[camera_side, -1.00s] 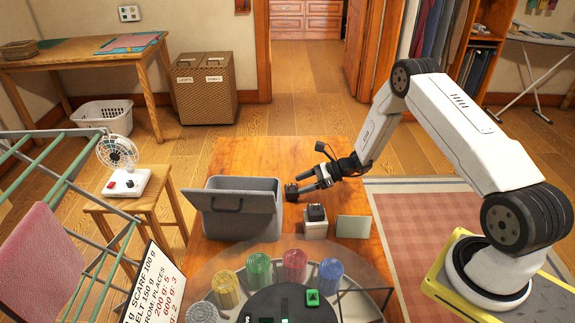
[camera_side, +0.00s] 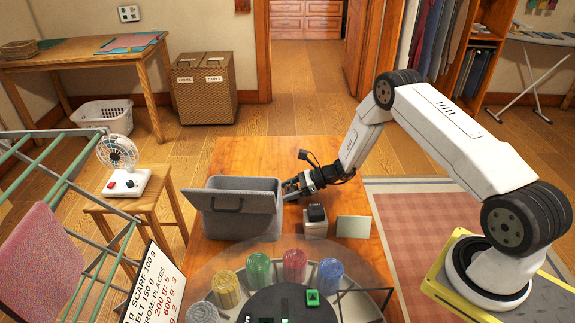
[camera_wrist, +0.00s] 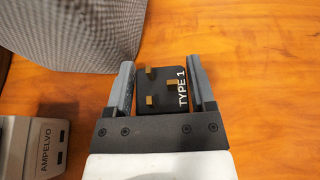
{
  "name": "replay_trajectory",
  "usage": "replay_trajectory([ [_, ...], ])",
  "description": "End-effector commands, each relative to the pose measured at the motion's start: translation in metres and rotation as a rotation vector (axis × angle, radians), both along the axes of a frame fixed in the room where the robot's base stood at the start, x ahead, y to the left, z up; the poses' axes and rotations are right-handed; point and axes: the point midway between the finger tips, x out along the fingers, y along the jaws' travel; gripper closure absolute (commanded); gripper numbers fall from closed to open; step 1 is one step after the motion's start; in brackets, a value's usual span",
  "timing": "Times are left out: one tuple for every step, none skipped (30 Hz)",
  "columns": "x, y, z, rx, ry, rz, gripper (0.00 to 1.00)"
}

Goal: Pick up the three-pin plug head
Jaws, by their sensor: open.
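The three-pin plug head (camera_wrist: 158,92) is a black block with brass pins and the white lettering "TYPE 1". In the wrist view it lies on the wooden table between the two fingers of my gripper (camera_wrist: 161,85). The fingers are open, with a gap visible on the right and a narrower one on the left. In the side view my gripper (camera_side: 290,188) is low at the table, right of the grey bin, and the plug head is mostly hidden by the fingers there.
A grey fabric bin (camera_side: 233,222) stands close on the left; it also shows in the wrist view (camera_wrist: 85,30). Coloured jars sit on a round rack (camera_side: 205,275). Table right of the fingers is clear.

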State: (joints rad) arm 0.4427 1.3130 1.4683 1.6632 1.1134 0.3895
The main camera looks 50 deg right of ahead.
Motion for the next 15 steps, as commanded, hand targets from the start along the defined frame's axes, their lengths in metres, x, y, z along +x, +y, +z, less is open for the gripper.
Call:
replay_trajectory([
  [0.0, -0.0001, 0.0001, 0.0, 0.0, 0.0, 0.29],
  [0.0, -0.0002, 0.0002, 0.0, 0.0, 0.0, 0.29],
  [0.0, -0.0002, 0.0002, 0.0, 0.0, 0.0, 0.29],
  [0.0, -0.0001, 0.0003, 0.0, 0.0, 0.0, 0.29],
  [0.0, -0.0001, 0.0003, 0.0, 0.0, 0.0, 0.29],
  [-0.0001, -0.0002, 0.0003, 0.0, 0.0, 0.0, 0.29],
  [-0.0001, -0.0002, 0.0003, 0.0, 0.0, 0.0, 0.29],
  [-0.0001, -0.0002, 0.0003, 0.0, 0.0, 0.0, 0.39],
  [-0.0001, -0.0002, 0.0003, 0.0, 0.0, 0.0, 0.52],
  [-0.0001, -0.0002, 0.0003, 0.0, 0.0, 0.0, 0.61],
  [-0.0001, -0.0002, 0.0003, 0.0, 0.0, 0.0, 0.71],
  [-0.0001, -0.0002, 0.0003, 0.0, 0.0, 0.0, 0.83],
  [-0.0001, -0.0002, 0.0003, 0.0, 0.0, 0.0, 0.93],
  [0.0, -0.0003, 0.0004, 0.0, 0.0, 0.0, 0.96],
  [0.0, -0.0003, 0.0004, 0.0, 0.0, 0.0, 0.96],
])
